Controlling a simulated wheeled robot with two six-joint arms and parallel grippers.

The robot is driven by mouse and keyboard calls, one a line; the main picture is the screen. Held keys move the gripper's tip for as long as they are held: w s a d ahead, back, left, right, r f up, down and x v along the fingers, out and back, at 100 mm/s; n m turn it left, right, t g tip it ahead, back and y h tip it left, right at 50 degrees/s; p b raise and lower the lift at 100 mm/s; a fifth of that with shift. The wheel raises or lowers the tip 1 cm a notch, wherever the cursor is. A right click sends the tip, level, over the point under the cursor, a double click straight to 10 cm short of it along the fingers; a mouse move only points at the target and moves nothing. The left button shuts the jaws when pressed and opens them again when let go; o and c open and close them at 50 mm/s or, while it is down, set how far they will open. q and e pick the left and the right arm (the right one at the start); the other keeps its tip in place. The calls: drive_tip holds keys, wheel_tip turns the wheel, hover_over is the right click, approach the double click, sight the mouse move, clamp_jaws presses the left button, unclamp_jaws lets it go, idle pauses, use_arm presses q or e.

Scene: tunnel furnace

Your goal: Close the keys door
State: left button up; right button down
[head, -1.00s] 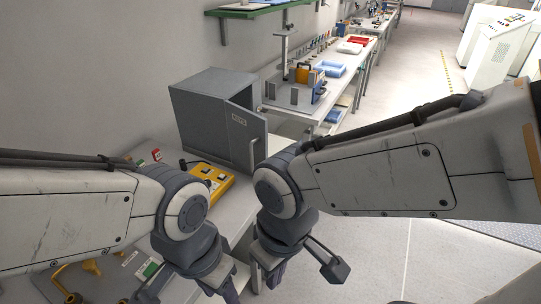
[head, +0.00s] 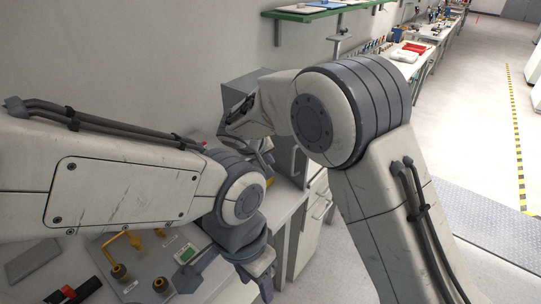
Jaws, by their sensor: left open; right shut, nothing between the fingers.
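The grey keys cabinet (head: 248,80) stands against the wall, mostly hidden behind my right arm. Its grey door (head: 289,160) shows partly below that arm, with a handle on it. The door appears to stand out from the cabinet, but how far is hidden. My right gripper (head: 262,156) is in front of the cabinet, partly covered by my arms; it is shut and empty. Whether it touches the door cannot be told. My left gripper (head: 228,282) is open and empty, lower and nearer, over the front edge of the bench.
The bench (head: 283,207) below the cabinet holds a panel with yellow handles (head: 125,243) and a green-labelled box (head: 186,254). A green shelf (head: 322,11) is on the wall. Floor at right (head: 470,150) is clear.

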drive_tip(key=w+d+f+p, duration=0.3)
drive_tip(key=w+d+f, duration=0.2)
drive_tip(key=shift+w+p, duration=0.2)
drive_tip(key=shift+p, duration=0.1)
